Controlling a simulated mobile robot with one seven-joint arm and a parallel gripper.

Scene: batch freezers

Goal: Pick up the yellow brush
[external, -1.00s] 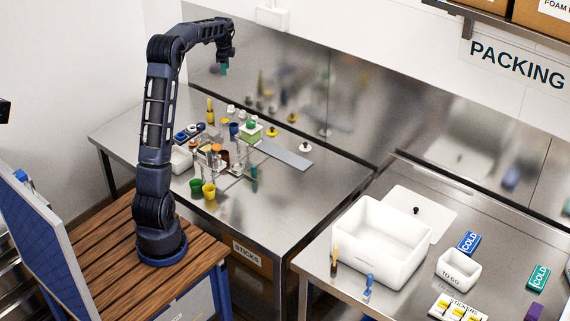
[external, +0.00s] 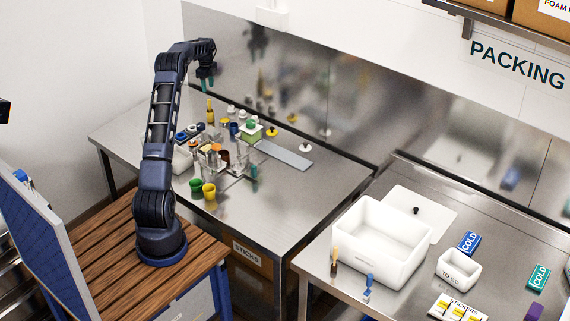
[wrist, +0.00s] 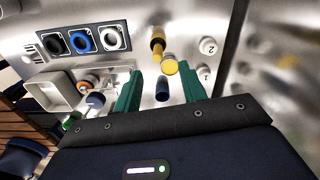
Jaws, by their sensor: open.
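The yellow brush (external: 210,112) stands upright near the back left of the steel table. In the wrist view the brush (wrist: 157,46) appears as a yellow handle with a darker brown part, beyond the fingertips. My gripper (external: 207,85) is above the brush in the external view, pointing down, with a visible gap between them. In the wrist view its two green fingers (wrist: 160,76) are spread apart with nothing held. A round yellow piece (wrist: 170,67) lies between the fingertips and the brush in that view.
White numbered caps (wrist: 207,46) stand beside the brush. A panel with three round holders (wrist: 83,41) and a white bin (wrist: 62,90) lie to the left. A clear rack with cups (external: 222,158) is in front. The steel back wall (external: 290,75) rises close behind.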

